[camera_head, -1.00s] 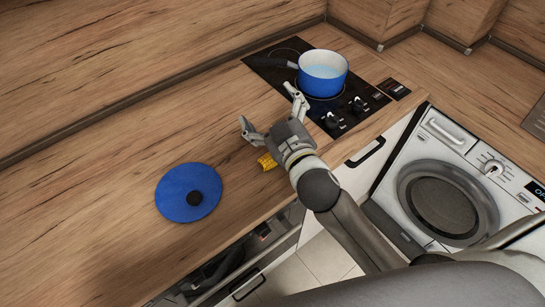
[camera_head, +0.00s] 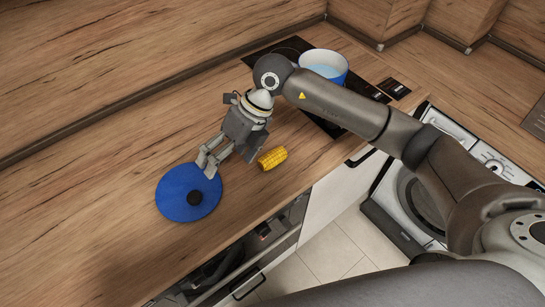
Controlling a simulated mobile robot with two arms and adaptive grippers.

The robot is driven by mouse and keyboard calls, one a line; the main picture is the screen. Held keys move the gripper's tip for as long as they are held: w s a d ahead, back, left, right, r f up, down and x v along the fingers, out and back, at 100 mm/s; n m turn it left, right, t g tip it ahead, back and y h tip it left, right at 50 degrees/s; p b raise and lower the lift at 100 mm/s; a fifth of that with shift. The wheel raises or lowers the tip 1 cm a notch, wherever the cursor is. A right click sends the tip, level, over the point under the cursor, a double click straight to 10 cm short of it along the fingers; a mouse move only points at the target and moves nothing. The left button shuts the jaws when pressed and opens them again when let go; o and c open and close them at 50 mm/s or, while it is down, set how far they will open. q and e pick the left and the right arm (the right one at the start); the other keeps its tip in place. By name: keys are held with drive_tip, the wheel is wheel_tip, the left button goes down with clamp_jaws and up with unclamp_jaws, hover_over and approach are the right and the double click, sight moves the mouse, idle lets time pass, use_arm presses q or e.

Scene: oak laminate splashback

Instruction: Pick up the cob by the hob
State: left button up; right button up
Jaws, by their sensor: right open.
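The yellow corn cob (camera_head: 272,158) lies on the wooden counter near its front edge, between the blue lid and the hob (camera_head: 330,124). My right gripper (camera_head: 205,167) is open and empty. Its fingers point down and left, over the upper right edge of the blue lid, to the left of the cob. The cob is apart from the fingers. My right arm crosses in front of the hob and hides much of it. My left gripper is out of view.
A blue lid (camera_head: 176,205) with a black knob lies on the counter (camera_head: 100,240). A blue pot (camera_head: 335,67) with pale blue contents stands on the hob, partly hidden by my arm. A washing machine (camera_head: 462,135) is below at right. The counter's left side is clear.

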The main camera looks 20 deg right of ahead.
sight(274, 155)
drive_tip(key=w+d+h, duration=0.1)
drive_tip(key=d+h, duration=0.1)
drive_tip(key=d, duration=0.2)
drive_tip(key=w+d+m+h, duration=0.1)
drive_tip(key=d+h, duration=0.1)
drive_tip(key=d, duration=0.2)
drive_tip(key=w+d+h, duration=0.2)
drive_tip(key=d, duration=0.2)
drive_tip(key=shift+d+t, duration=0.25)
drive_tip(key=shift+t, duration=0.15)
drive_tip(key=shift+w+d+f, duration=0.1)
drive_tip(key=shift+d+f, duration=0.1)
drive_tip(key=shift+f, duration=0.1)
wheel_tip(274, 155, down, 5)
drive_tip(key=shift+r+p, duration=0.2)
drive_tip(key=shift+p, duration=0.65)
drive_tip(key=shift+a+f+p, duration=0.1)
drive_tip(key=shift+f+p, duration=0.35)
drive_tip(key=shift+p, duration=0.05)
wheel_tip(274, 155, down, 4)
drive_tip(key=shift+a+r+p, duration=0.15)
drive_tip(key=shift+r+p, duration=0.1)
drive_tip(key=shift+p, duration=0.65)
drive_tip(key=shift+f, duration=0.55)
drive_tip(key=c, duration=1.1)
drive_tip(key=shift+r, duration=0.1)
